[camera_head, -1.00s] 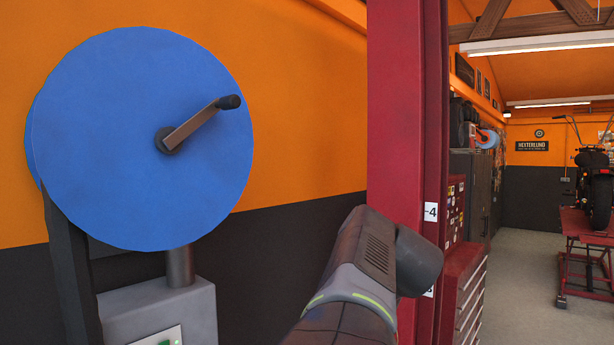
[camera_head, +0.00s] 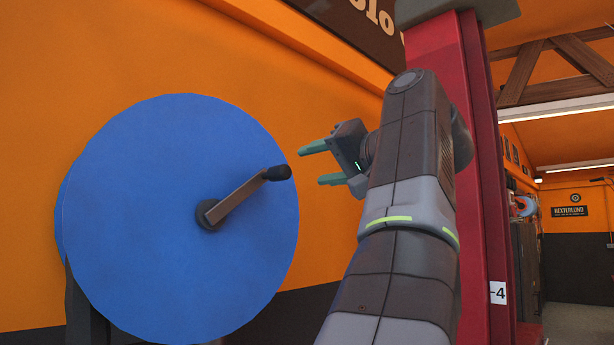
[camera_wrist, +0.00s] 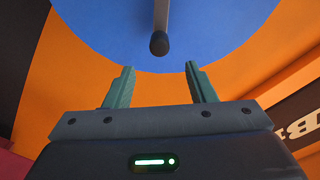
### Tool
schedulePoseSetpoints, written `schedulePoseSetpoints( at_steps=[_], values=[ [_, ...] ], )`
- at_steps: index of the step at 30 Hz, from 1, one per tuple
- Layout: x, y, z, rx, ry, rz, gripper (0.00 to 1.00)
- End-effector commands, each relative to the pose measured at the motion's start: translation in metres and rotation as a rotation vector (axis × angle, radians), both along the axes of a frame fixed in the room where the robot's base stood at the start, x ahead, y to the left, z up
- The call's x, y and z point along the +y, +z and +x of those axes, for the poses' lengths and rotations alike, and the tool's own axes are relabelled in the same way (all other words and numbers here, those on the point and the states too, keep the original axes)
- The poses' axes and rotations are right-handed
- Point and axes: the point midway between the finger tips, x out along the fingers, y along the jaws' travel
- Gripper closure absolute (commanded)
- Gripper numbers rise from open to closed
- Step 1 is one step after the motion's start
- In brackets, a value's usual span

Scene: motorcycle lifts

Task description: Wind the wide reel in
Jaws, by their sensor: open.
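The wide reel (camera_head: 150,230) is a large blue disc on a dark stand in front of the orange wall. A metal crank arm (camera_head: 236,200) runs from its hub up and right to a black knob (camera_head: 278,173). My gripper (camera_head: 310,163) is open and empty, a little right of the knob, with its green fingers pointing left toward the reel. In the wrist view my gripper (camera_wrist: 160,85) has the black knob (camera_wrist: 159,43) ahead, roughly centred between the fingers and apart from them. The blue reel (camera_wrist: 100,25) fills the top there.
A dark red post (camera_head: 480,170) with a "-4" label (camera_head: 497,292) stands right of my arm. A dark sign (camera_head: 350,25) hangs high on the orange wall (camera_head: 60,70). Open floor (camera_head: 580,322) shows at the far right.

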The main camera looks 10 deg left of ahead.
Motion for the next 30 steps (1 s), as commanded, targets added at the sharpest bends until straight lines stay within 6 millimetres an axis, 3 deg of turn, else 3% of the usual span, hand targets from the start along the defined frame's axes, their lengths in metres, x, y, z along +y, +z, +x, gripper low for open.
schedulePoseSetpoints(
  at_steps=[30],
  values=[
    [0.094,0.001,0.075,0.002,0.001,0.001,0.5]
  ],
)
